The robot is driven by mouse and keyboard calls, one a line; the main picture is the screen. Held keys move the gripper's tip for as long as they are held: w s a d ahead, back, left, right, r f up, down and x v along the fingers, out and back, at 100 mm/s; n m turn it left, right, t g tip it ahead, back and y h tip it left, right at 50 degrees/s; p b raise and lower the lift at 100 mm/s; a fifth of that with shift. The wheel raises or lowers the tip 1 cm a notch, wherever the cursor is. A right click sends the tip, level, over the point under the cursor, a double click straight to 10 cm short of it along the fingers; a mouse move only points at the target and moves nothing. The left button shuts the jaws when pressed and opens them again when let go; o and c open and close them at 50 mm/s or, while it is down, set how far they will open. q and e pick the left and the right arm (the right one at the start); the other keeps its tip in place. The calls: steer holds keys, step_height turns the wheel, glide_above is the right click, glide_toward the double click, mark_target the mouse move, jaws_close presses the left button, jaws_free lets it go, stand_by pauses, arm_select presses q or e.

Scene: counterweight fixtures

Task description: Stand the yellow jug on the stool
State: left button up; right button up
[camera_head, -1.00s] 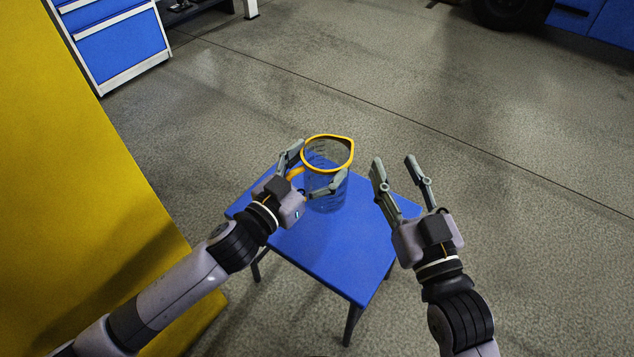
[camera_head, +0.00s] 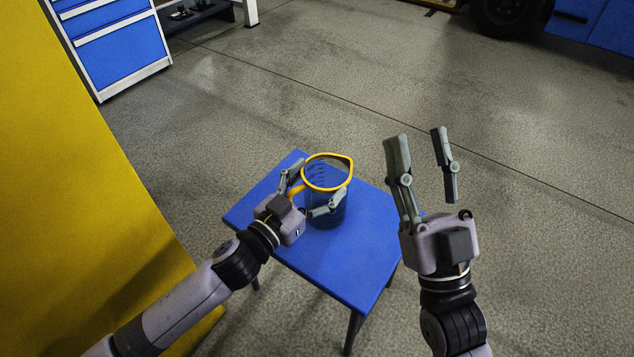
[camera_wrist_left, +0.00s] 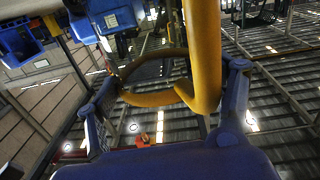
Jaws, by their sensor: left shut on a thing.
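The yellow jug (camera_head: 328,178) is a clear measuring jug with a yellow rim and handle. It is upright over the far half of the blue stool (camera_head: 335,262). I cannot tell whether its base touches the seat. My left gripper (camera_head: 318,186) is shut on the jug at its handle side, one finger on the left and one in front. In the left wrist view the yellow handle (camera_wrist_left: 204,55) of the jug runs between the fingers (camera_wrist_left: 168,95). My right gripper (camera_head: 420,142) is open and empty, right of the jug and apart from it.
A yellow panel (camera_head: 70,190) stands close on the left beside my left arm. A blue drawer cabinet (camera_head: 115,45) is at the back left. A wheel (camera_head: 505,12) and blue cabinet are at the back right. The floor around the stool is clear.

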arm_select(q)
steer(key=o, duration=1.6)
steer(key=shift+f, duration=0.1)
